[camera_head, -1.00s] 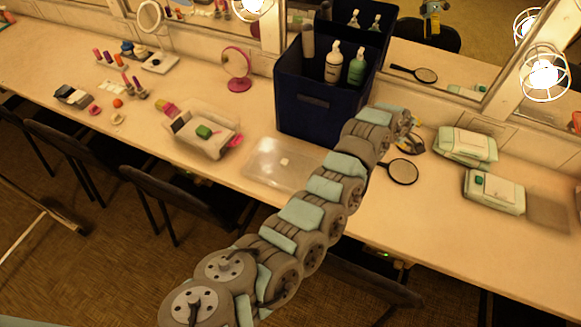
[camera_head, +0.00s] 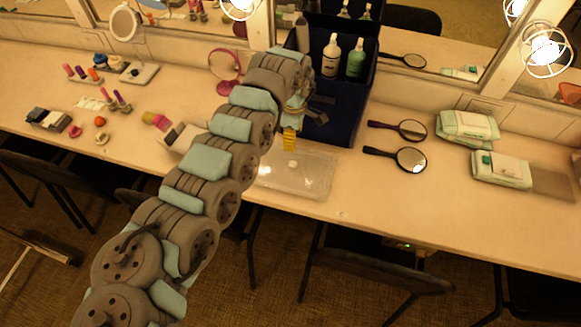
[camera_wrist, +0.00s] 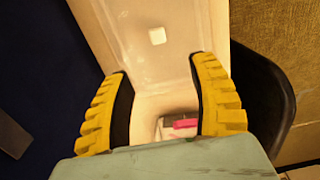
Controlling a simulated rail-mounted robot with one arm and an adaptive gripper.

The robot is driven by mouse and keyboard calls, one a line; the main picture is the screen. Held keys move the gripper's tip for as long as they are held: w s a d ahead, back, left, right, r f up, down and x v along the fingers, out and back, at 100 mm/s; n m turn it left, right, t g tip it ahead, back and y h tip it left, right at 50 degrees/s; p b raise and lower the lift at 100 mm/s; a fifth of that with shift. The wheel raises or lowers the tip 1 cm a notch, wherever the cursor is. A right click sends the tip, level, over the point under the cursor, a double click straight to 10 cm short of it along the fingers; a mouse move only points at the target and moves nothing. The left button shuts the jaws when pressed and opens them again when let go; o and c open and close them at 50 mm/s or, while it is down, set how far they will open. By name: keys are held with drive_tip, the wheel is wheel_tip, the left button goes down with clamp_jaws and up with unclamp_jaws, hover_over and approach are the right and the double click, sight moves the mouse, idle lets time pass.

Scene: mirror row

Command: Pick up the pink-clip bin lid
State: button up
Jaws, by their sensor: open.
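A clear flat lid (camera_head: 312,178) with a small white square on it lies on the counter in front of the dark blue organizer. The lid also shows in the wrist view (camera_wrist: 150,62), beyond my fingers. My gripper (camera_head: 290,138) is over the lid's back left part, its yellow fingers pointing down. In the wrist view my gripper (camera_wrist: 160,68) is open with nothing between the fingers. The clear bin with pink clips is mostly hidden behind my arm in the head view. A pink clip (camera_wrist: 185,124) on it shows between the fingers in the wrist view.
The tall dark blue organizer (camera_head: 345,108) with bottles stands close behind the lid. A pink stand mirror (camera_head: 227,66) is at the left. The counter's front edge is close to the lid.

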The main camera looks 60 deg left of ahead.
hover_over(293, 163)
drive_tip(key=f, duration=0.9)
drive_tip(key=shift+d+p, duration=0.3)
drive_tip(key=shift+p, duration=0.05)
drive_tip(key=shift+a+f, duration=0.15)
drive_tip(key=shift+f, duration=1.35)
drive_tip(key=shift+a+f, duration=0.1)
drive_tip(key=shift+f, duration=1.4)
drive_tip(key=shift+c, duration=0.3)
clamp_jaws()
